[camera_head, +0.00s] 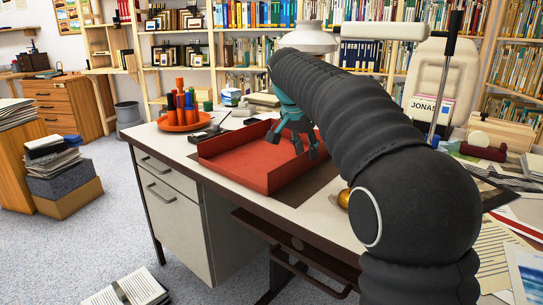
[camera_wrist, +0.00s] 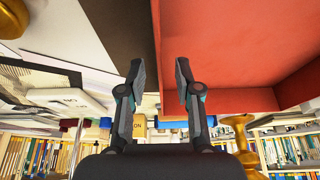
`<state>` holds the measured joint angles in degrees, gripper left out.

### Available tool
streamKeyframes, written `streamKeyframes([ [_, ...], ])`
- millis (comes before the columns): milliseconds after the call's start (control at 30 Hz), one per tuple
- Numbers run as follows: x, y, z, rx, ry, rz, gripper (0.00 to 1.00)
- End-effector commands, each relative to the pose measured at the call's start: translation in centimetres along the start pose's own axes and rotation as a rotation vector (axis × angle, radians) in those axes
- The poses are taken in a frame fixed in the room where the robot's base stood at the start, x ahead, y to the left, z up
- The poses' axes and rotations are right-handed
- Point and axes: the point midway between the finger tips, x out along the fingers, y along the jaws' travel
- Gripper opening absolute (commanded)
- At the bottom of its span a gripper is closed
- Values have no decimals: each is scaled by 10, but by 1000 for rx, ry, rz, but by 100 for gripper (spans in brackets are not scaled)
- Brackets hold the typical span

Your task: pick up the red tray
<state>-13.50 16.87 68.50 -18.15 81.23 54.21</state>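The red tray (camera_head: 236,172) lies on the white-topped desk, low-walled and empty, partly on a dark desk mat. My gripper (camera_head: 293,146) is over the tray's far right part in the head view, fingers pointing down and apart. In the wrist view, the red tray (camera_wrist: 232,40) fills the upper right. The gripper's two fingers (camera_wrist: 159,72) are spread, with the tray's wall edge running in line with the gap between them. I cannot tell whether the fingers reach down past the rim.
An orange round tray with upright cylinders (camera_head: 183,121) stands left of the red tray. A white lamp (camera_head: 308,37) is behind my arm. The dark desk mat (camera_head: 312,187) shows in front of the tray. Papers and a red roll (camera_head: 483,152) lie to the right.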

Motion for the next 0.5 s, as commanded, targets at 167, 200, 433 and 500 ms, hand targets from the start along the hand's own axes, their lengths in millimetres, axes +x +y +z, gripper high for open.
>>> streamKeyframes([
  [167, 28, 0, -1, 0, -1, 2, 33],
  [200, 32, 0, -1, 0, -1, 2, 33],
  [433, 35, 0, -2, 0, 0, 0, 33],
  [500, 35, 0, -2, 0, 0, 0, 26],
])
